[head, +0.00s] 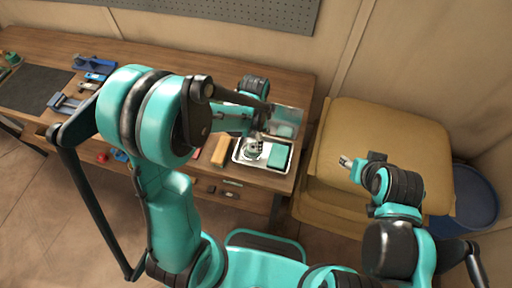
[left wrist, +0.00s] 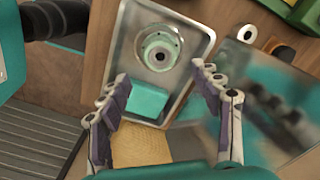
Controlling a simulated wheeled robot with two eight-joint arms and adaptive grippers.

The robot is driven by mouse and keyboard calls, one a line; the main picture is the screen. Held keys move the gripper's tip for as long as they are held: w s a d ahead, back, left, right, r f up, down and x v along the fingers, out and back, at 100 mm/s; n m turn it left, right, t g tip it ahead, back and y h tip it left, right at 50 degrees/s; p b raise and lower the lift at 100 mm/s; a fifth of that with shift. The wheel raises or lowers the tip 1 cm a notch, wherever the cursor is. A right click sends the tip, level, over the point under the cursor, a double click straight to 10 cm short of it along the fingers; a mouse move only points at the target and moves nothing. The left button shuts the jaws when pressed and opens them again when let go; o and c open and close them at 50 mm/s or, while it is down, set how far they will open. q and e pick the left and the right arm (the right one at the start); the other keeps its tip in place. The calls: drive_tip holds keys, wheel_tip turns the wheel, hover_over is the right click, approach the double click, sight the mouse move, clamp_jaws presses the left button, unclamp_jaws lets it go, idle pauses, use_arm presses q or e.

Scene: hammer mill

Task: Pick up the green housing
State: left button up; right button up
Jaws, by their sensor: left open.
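A round pale-green housing (left wrist: 158,48) with a dark central bore sits in a shiny metal tray (left wrist: 190,37). A flat teal block (left wrist: 147,101) lies in the same tray. The housing (head: 252,151) and the block (head: 279,156) also show in the head view, in the tray (head: 265,166) at the table's right end. My left gripper (left wrist: 160,77) is open and empty above the tray. In the left wrist picture the housing appears beyond the fingertips and the block between the fingers. My right gripper (head: 346,161) is over the yellow sacks; its jaw opening is too small to judge.
A clear panel (head: 286,121) stands beside the tray. An orange-tan block (head: 219,150) lies left of it. Blue tools (head: 93,68) and a dark mat (head: 35,88) are at the table's left. Yellow sacks (head: 385,135) and a blue bin (head: 475,202) stand right of the table.

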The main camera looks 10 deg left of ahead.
sight(253, 147)
use_arm(q)
drive_tip(key=f, duration=0.2)
drive_tip(key=f+b, duration=0.1)
drive_tip(key=f, duration=0.1)
drive_tip(key=f+b, duration=0.1)
drive_tip(key=f, duration=0.1)
drive_tip(key=shift+s+a+f, duration=0.1)
drive_tip(key=shift+a+f, duration=0.05)
drive_tip(key=shift+a, duration=0.15)
clamp_jaws()
